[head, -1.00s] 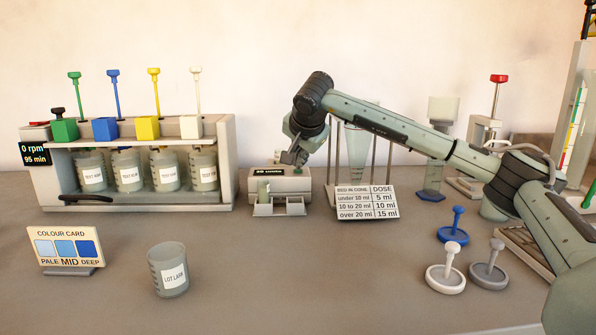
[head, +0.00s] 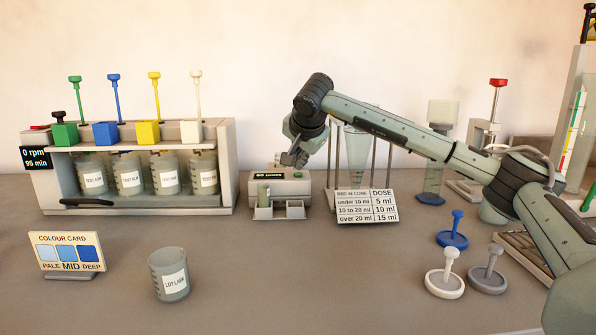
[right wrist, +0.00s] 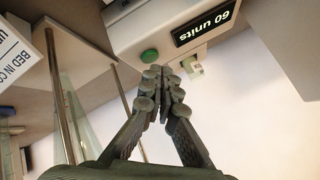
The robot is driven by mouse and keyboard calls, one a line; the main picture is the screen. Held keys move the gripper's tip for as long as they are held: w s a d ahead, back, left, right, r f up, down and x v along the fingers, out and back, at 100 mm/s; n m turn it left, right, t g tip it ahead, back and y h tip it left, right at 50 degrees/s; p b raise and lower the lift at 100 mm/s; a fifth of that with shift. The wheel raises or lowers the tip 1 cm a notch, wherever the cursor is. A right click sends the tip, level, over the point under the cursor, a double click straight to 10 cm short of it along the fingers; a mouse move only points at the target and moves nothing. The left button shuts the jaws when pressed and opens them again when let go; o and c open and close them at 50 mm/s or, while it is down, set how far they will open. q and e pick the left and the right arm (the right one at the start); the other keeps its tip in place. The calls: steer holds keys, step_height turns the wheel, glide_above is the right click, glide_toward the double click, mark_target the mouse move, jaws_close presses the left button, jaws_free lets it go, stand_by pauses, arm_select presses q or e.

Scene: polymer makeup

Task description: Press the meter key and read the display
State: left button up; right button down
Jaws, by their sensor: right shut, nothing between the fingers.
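The meter (head: 296,187) is a pale box at the middle back of the table. Its dark display (head: 269,175) is too small to read surely in the head view. In the right wrist view the display (right wrist: 207,23) appears upside down and reads "60 units". The round green key (right wrist: 150,56) shows beside the display there. My right gripper (head: 293,160) is at the meter's top in the head view. Its fingers (right wrist: 162,72) are shut and empty, tips close to the key; I cannot tell whether they touch it. My left gripper is out of view.
A dose card (head: 367,206) and a cone in a rod stand (head: 358,150) are right of the meter. A jar rack (head: 225,170) stands left. A lot jar (head: 169,273) and colour card (head: 67,253) are in front. The front middle table is clear.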

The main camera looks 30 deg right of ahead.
mark_target(299, 175)
steer(key=shift+r, duration=0.25)
step_height(299, 175, up, 5)
steer(key=p, duration=0.4)
steer(key=shift+f, duration=0.1)
stand_by(0.9)
